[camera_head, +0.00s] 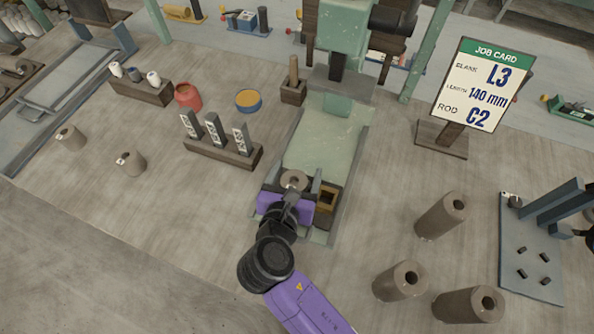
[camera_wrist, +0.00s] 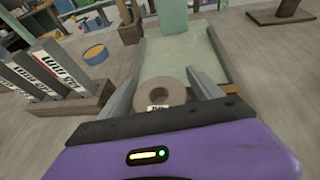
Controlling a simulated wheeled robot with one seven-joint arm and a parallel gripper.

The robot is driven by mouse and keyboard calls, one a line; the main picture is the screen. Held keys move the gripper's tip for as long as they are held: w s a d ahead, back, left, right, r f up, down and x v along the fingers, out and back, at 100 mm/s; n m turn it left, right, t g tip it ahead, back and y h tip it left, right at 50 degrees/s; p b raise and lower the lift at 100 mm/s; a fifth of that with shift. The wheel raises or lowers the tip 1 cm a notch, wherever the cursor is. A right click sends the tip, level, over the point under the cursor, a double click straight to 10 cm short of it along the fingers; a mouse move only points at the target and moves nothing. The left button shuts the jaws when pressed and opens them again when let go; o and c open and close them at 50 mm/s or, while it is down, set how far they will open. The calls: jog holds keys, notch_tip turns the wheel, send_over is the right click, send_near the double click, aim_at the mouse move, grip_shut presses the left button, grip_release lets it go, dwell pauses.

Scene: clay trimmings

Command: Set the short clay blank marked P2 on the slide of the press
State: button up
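A short, brown clay blank (camera_head: 294,179) with a hole through it is at the near end of the press's pale green slide (camera_head: 322,140). In the wrist view the same blank (camera_wrist: 166,88) faces me, and the small white tag on it is too blurred to read. My gripper (camera_head: 295,181) is here too, its fingers on either side of the blank. In the wrist view a gap shows between each finger and the blank, so the gripper looks open around it. I cannot tell whether the blank's underside touches the slide; my purple gripper body hides its near side.
Two short tagged blanks (camera_head: 130,162) stand at left. Several marked grey blocks sit in a wooden rack (camera_head: 224,153) left of the press. Larger cylinders (camera_head: 440,215) are at right. A wooden box (camera_head: 327,199) is right of my gripper.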

jog(key=shift+r, duration=0.2)
jog(key=v, duration=1.2)
dwell(0.4)
